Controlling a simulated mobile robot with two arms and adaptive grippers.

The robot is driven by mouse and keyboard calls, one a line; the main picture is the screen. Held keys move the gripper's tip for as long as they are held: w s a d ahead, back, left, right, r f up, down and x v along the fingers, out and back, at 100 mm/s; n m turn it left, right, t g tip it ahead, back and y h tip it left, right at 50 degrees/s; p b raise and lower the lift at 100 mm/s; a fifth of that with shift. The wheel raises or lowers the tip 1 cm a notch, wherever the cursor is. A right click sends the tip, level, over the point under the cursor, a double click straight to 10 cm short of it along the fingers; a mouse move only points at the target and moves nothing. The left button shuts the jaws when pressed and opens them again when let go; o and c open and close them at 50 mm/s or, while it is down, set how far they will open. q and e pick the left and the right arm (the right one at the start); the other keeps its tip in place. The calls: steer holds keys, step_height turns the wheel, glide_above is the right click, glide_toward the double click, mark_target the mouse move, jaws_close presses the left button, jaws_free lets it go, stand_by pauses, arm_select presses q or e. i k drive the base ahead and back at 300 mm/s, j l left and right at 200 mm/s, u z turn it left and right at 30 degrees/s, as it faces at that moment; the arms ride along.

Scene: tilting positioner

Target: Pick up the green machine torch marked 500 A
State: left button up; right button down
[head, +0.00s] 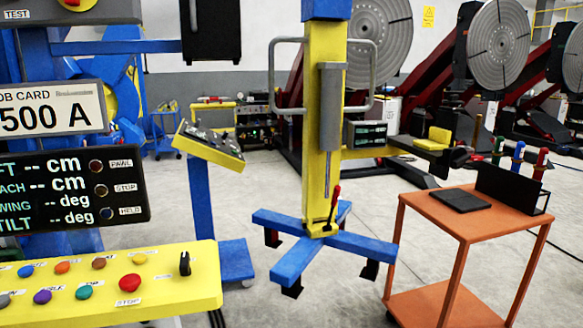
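The green machine torch (498,149) stands upright in a black rack (508,191) on top of an orange cart at the right. Only its upper part shows above the rack. No 500 A mark can be read on it at this size. A blue torch (518,155) and a red torch (541,163) stand to its right in the same rack. A job card (50,112) at the left reads 500 A. Neither of my grippers is in view.
The orange cart (475,225) also bears a flat black pad (459,200). A yellow column (322,190) on blue feet (296,262) stands left of the cart, with an arm reaching right. A yellow button console (110,283) fills the lower left.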

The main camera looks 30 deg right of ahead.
mark_target(497, 154)
steer(key=l, duration=1)
steer(key=l+z, duration=0.15)
steer(key=l, duration=1.9)
steer(key=l+z, duration=0.15)
steer(key=l, duration=0.9)
steer(key=i+l, duration=0.15)
steer(key=l, duration=0.85)
steer(key=i+l, duration=0.1)
steer(key=l, duration=0.35)
steer(key=i+l+z, duration=0.1)
steer(key=l, duration=0.3)
steer(key=i+l, duration=0.1)
steer(key=l, duration=0.35)
steer(key=i+l, duration=0.1)
steer(key=l, duration=0.3)
steer(key=i+l+z, duration=0.1)
steer(key=l, duration=0.35)
steer(key=i, duration=0.45)
